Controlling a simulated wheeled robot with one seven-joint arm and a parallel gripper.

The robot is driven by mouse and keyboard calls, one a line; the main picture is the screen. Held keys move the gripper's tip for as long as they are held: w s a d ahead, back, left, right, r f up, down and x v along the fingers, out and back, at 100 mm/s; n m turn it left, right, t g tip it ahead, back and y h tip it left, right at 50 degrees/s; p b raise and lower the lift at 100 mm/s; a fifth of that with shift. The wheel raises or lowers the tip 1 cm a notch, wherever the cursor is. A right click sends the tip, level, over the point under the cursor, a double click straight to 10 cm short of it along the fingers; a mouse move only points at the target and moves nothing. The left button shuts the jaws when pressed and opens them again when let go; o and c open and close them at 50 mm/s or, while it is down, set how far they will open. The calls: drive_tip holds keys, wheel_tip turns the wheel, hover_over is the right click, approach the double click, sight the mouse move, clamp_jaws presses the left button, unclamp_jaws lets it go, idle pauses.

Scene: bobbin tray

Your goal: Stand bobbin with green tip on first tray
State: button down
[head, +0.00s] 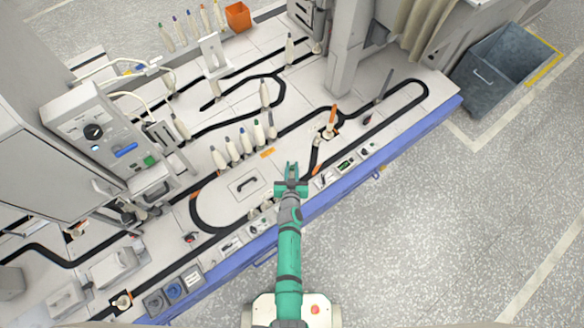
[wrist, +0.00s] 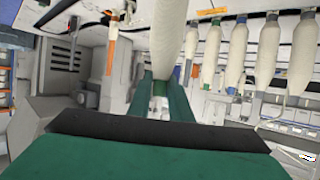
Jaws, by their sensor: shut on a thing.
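My gripper (head: 291,168) is over the front part of the bench, pointing away from my body. In the wrist view its green fingers (wrist: 161,85) are shut on the narrow end of a white bobbin (wrist: 165,35). A row of white bobbins with coloured tips (head: 233,153) stands left of and beyond my gripper. A small carrier with an orange-topped post (head: 333,118) stands on the black track to the right. I cannot tell which tray is the first.
A black track (head: 410,103) loops over the pale bench, whose blue front edge (head: 420,137) is close by. A control box (head: 95,125) stands left. Another bobbin row (head: 182,34) and an orange bin (head: 238,17) are at the back. A grey bin (head: 490,75) stands right, on the floor.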

drive_tip(key=shift+f, duration=0.45)
idle(0.3)
drive_tip(key=c, duration=1.9)
unclamp_jaws()
drive_tip(key=shift+f, duration=0.1)
drive_tip(key=shift+s+a, duration=0.2)
drive_tip(key=shift+s, duration=0.25)
drive_tip(key=shift+d+r+v, duration=0.1)
drive_tip(key=shift+v, duration=1.1)
drive_tip(key=shift+d+r+v, duration=0.1)
drive_tip(key=shift+v, duration=3.8)
